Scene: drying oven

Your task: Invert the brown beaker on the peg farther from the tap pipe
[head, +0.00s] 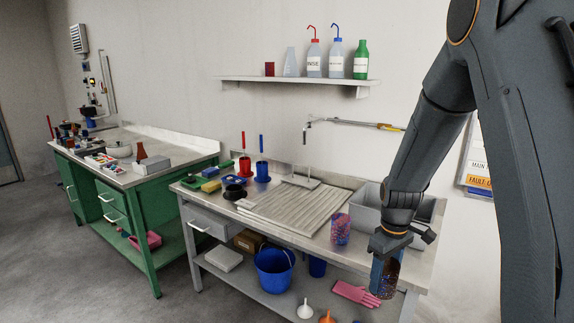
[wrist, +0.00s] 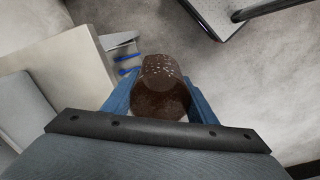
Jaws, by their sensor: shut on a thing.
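My gripper (head: 384,268) hangs past the front right of the steel bench, low in the head view. It is shut on the brown beaker (head: 392,280), which looks dark with light specks. In the wrist view the beaker (wrist: 160,92) sits between the two blue fingers of my gripper (wrist: 160,102). I cannot tell which way its mouth faces. A small pale peg stand (head: 301,182) with thin uprights stands at the back of the bench. The tap pipe (head: 350,122) comes from the wall above it, its spout end near the uprights.
A ribbed draining board (head: 295,212) covers the bench middle. A speckled pink-purple beaker (head: 340,229) stands at its right, before a grey sink (head: 368,205). Red and blue cups (head: 262,172) stand back left. A shelf (head: 300,80) holds bottles. A blue bucket (head: 275,270) sits below.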

